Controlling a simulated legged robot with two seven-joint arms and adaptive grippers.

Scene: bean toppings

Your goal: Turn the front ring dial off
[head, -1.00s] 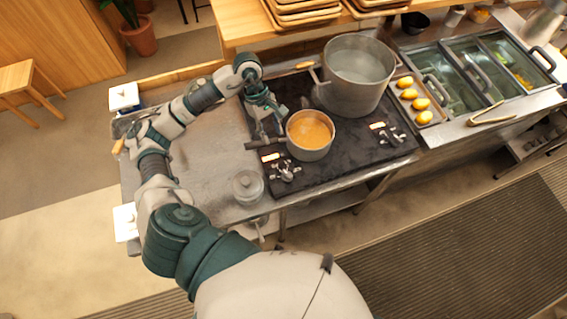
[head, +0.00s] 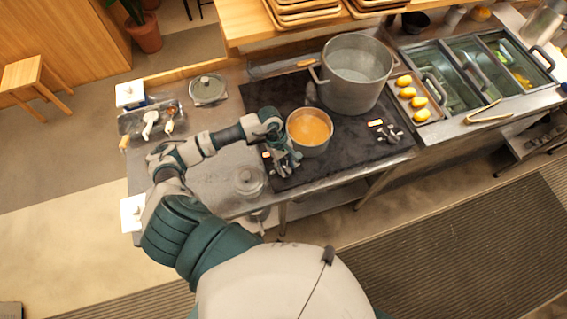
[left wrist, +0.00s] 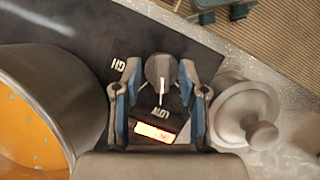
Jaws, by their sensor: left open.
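The near left dial (left wrist: 158,68) of the cooktop (head: 350,165) is a dark round knob with a pale pointer line, beside "HI" and "LOW" marks. A lit red-orange display (left wrist: 155,132) sits by it. My left gripper (head: 285,168) is over this dial, at the front left of the small pot. In the left wrist view my left gripper (left wrist: 159,72) is open, with one finger on either side of the dial. I cannot tell whether the fingers touch it. The gripper hides most of the dial in the head view. My right gripper is out of view.
A small pot of orange soup (head: 318,151) stands close beside the gripper. A large pot (head: 350,95) stands behind it. A clear lid (head: 248,181) lies left of the cooktop. Another dial (head: 391,137) with a lit display is at the right.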

